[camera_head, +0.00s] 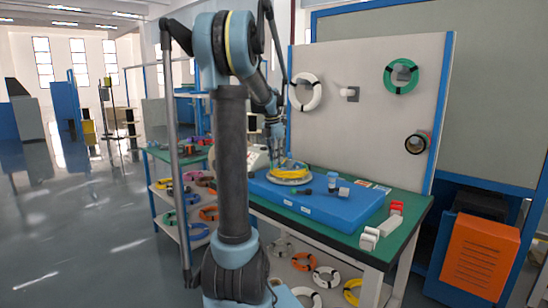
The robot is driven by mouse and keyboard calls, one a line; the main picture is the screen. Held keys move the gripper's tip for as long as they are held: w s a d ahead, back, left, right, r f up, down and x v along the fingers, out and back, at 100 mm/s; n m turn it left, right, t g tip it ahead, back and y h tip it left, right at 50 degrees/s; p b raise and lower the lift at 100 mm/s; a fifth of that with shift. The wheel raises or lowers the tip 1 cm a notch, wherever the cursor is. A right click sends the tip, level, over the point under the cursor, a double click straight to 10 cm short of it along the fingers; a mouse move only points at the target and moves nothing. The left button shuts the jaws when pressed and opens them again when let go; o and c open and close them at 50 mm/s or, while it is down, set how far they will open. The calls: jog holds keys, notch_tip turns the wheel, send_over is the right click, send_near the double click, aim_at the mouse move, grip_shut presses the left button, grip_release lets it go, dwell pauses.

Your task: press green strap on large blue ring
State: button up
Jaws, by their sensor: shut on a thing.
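My gripper (279,157) is over the work table, just above a yellow coil (291,174) that lies on a pale round disc (283,181). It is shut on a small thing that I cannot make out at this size. The disc sits on a blue slab (318,207) on the green table top (398,228). I cannot clearly pick out a green strap or a large blue ring near my gripper.
Small blue and dark pieces (333,180) lie on the slab, right of the coil. Red (397,208) and white (369,238) blocks stand near the table's right end. White (306,93) and green (402,77) coils hang on the upright panel behind. Several coils lie on shelves below.

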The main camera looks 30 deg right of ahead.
jog(key=shift+f, duration=0.75)
jog(key=shift+f, duration=0.6)
dwell(1.3)
jog(key=o, duration=0.9)
notch_tip(320, 180, up, 8)
dwell(0.4)
dwell(0.8)
